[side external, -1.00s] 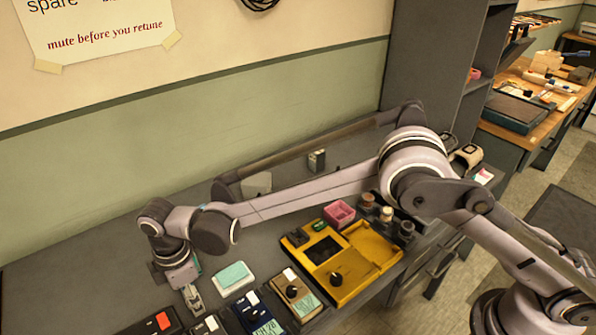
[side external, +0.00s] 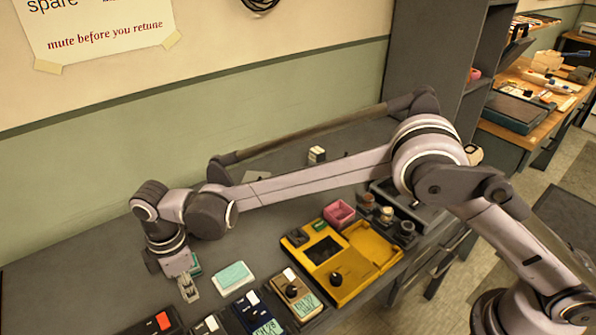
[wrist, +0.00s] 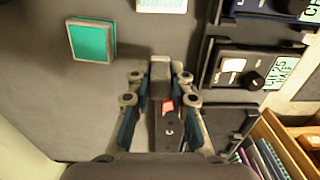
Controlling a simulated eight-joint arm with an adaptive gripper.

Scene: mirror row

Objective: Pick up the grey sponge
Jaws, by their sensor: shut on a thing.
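My gripper (side external: 188,290) hangs over the front left of the dark bench. In the wrist view its fingers (wrist: 160,78) are closed on a small dark grey block, the grey sponge (wrist: 160,88), seen mostly edge-on between them. The fingers hide much of it. In the side view I cannot make out the sponge at the fingertips. The gripper looks a little above the bench top, beside the row of pedals.
A teal pad (wrist: 92,40) lies close by, and a pale teal pad (side external: 233,277) lies right of the gripper. Several pedals, one a black pedal with a red switch (side external: 162,321), line the front. A yellow case (side external: 385,247) and pink box (side external: 339,213) stand further right.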

